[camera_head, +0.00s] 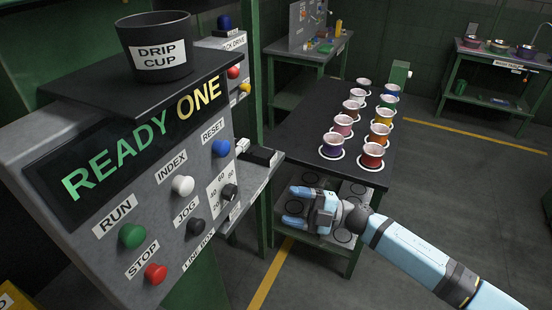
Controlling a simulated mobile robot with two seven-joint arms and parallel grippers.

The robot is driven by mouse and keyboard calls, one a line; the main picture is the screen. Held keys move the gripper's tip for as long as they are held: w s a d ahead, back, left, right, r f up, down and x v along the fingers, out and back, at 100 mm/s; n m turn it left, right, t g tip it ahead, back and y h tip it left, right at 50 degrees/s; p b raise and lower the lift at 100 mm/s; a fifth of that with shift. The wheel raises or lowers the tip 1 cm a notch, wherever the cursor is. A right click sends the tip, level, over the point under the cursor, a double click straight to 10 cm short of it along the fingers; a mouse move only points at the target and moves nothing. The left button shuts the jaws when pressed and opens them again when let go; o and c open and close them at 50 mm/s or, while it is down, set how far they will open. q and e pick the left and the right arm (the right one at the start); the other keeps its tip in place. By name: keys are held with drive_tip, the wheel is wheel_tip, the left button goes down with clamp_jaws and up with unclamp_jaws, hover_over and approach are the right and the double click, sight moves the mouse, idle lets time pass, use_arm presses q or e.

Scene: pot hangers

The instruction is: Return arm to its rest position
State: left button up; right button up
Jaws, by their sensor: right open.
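My right arm comes in from the lower right. My right gripper (292,206) is open and empty, with its blue fingers pointing left and set apart. It shows in front of the near end of a dark table (306,147), against the table's lower shelf. It touches no pot that I can see. My left gripper is out of the picture.
A grey control panel (60,255) with buttons and a "READY ONE" display fills the left. A black drip cup (141,64) stands on top. Several coloured pots (332,145) stand in two rows on the table. Open floor (440,180) lies right.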

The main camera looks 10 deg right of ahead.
use_arm(q)
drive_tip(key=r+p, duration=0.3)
drive_tip(key=p, duration=0.1)
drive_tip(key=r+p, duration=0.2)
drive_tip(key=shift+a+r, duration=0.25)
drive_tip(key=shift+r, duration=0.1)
use_arm(e)
drive_tip(key=s+d+f+m+t+h, duration=0.2)
drive_tip(key=s+f+m+h, duration=0.5)
drive_tip(key=s+m, duration=0.4)
drive_tip(key=s+d+f+m+t+h, duration=0.3)
drive_tip(key=s+f+m+h, duration=0.5)
drive_tip(key=s+m, duration=0.4)
drive_tip(key=shift+s+d+m+h, duration=0.15)
drive_tip(key=shift+d+m+h, duration=0.4)
drive_tip(key=shift+m+h, duration=0.15)
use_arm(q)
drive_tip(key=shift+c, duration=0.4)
